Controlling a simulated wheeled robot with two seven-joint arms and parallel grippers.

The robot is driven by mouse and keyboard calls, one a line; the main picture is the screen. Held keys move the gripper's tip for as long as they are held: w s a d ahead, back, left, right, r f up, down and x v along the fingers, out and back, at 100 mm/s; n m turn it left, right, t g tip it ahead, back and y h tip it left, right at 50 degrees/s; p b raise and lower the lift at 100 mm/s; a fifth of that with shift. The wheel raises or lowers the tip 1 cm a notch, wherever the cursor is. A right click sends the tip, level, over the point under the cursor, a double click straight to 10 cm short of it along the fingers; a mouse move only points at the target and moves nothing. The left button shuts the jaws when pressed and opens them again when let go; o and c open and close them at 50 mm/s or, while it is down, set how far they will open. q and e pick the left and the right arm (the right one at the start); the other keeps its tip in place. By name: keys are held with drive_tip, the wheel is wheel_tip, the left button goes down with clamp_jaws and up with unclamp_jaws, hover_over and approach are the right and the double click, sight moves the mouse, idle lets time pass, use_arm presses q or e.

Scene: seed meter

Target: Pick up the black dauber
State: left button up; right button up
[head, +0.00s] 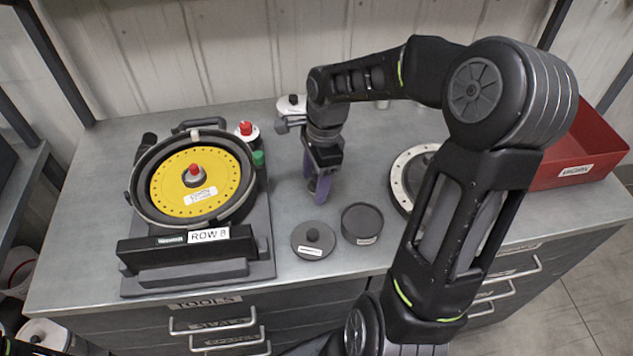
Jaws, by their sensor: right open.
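I cannot tell for sure which thing is the black dauber. A small black upright piece (148,141) stands at the back left of the seed meter (196,182), partly hidden by its rim. A dark round disc with a knob and a white label (313,240) lies flat on the bench in front of my right gripper. My right gripper (319,190), with purple fingers, points down above the bench to the right of the meter. It is open, with nothing seen between its fingers. My left gripper is out of view.
A dark round cup (362,223) stands beside the disc. A red-capped bottle (246,131) and a green-capped piece (258,158) stand right of the meter. A white ringed plate (403,178) is partly behind my right arm. A red bin (583,152) sits at far right.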

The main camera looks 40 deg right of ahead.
clamp_jaws()
idle(0.8)
